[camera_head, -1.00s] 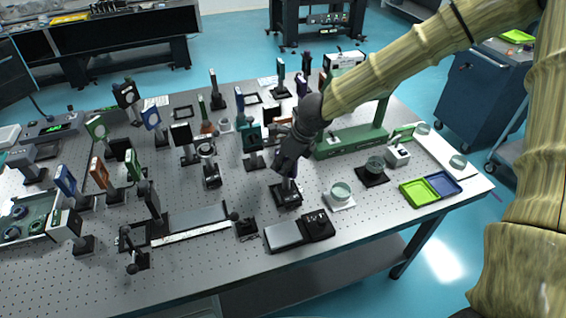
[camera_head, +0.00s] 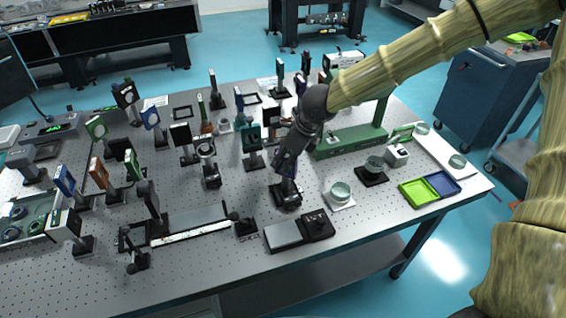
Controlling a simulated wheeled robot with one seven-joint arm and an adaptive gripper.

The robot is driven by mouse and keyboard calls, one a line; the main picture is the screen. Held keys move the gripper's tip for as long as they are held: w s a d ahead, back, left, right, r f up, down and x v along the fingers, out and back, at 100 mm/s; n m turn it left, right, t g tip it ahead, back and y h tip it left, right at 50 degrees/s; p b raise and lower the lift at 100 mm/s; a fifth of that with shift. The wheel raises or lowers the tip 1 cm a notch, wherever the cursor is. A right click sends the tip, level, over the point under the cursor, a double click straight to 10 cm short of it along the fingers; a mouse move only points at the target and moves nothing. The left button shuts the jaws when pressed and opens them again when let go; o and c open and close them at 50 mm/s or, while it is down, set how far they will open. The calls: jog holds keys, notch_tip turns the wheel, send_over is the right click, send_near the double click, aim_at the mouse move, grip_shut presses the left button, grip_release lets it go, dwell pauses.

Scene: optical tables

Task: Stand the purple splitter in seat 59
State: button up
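My gripper (camera_head: 285,172) points down over the middle right of the perforated table, just above a square black base (camera_head: 285,196). The dark fingers hide the top of this base and whatever stands on it. A dark, faintly purple-blue patch shows at the fingers, but I cannot tell whether it is the purple splitter or part of my gripper. I cannot tell whether the fingers are open or shut. No seat number is readable, so I cannot pick out seat 59.
A black-and-grey device (camera_head: 300,230) lies in front of the base. A glass dish on a white pad (camera_head: 340,194) is to its right, beyond it green and blue trays (camera_head: 430,188). A long rail (camera_head: 190,230) and several upright mounts crowd the left. A green stand (camera_head: 350,140) is behind.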

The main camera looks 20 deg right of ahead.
jog(key=v, duration=0.9)
jog(key=shift+r, duration=0.2)
